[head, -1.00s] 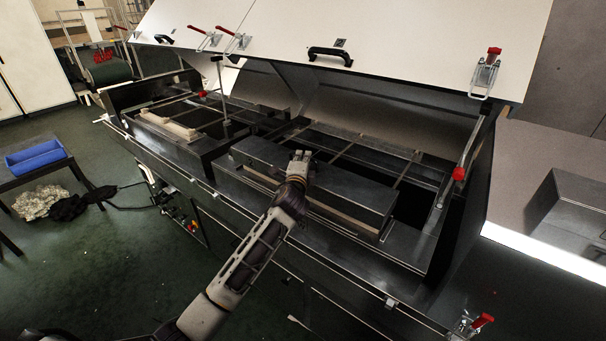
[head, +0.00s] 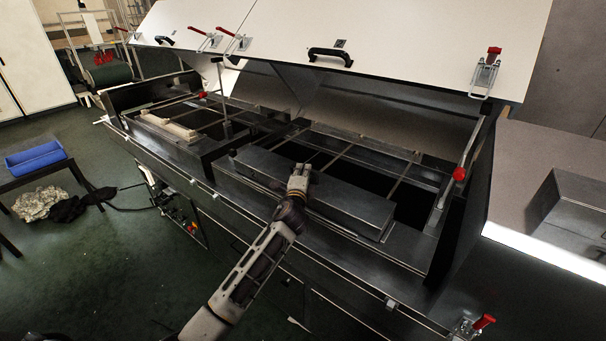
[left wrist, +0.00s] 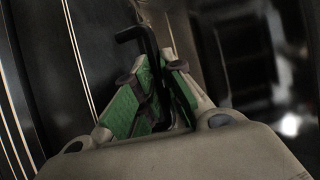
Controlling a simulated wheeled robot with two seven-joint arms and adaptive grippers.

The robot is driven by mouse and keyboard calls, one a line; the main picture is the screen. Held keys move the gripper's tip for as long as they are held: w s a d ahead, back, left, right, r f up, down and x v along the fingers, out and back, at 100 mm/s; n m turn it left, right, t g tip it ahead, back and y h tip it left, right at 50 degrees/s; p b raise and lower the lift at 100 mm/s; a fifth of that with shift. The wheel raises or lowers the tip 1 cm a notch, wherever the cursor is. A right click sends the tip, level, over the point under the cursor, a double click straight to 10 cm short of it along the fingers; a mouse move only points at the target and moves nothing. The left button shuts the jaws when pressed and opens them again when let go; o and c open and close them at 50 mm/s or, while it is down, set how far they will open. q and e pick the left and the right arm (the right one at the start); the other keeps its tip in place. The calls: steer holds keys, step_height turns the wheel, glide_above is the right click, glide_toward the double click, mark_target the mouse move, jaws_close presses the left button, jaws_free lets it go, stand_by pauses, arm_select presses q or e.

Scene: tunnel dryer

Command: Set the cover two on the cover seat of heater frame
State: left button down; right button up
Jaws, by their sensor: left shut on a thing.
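A long dark box-shaped cover (head: 345,202), which I take for cover two, lies along the near side of the right opening of the heater frame (head: 222,182). It looks level and low against the frame; I cannot tell whether it is fully seated, as its near lower edge is partly hidden by my arm. My left gripper (head: 299,174) is at the cover's top, left of its middle. In the left wrist view, the green-padded fingers (left wrist: 152,88) are shut around a black bent handle (left wrist: 134,34). My right gripper is not in view.
The raised white lid (head: 400,40) with red-handled clamps stands open behind the frame. Dark crossbars (head: 340,157) span the open bays. A pale block (head: 170,127) lies in the left bay. A grey box (head: 575,212) stands on the right-hand surface.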

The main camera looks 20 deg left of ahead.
arm_select(q)
steer(key=shift+f, duration=0.1)
steer(key=c, duration=1.5)
jaws_free()
steer(key=shift+f, duration=0.1)
steer(key=shift+s, duration=0.1)
steer(key=s+d, duration=0.1)
steer(key=s, duration=1)
steer(key=shift+s+d+r+b, duration=0.3)
steer(key=shift+d+b, duration=0.1)
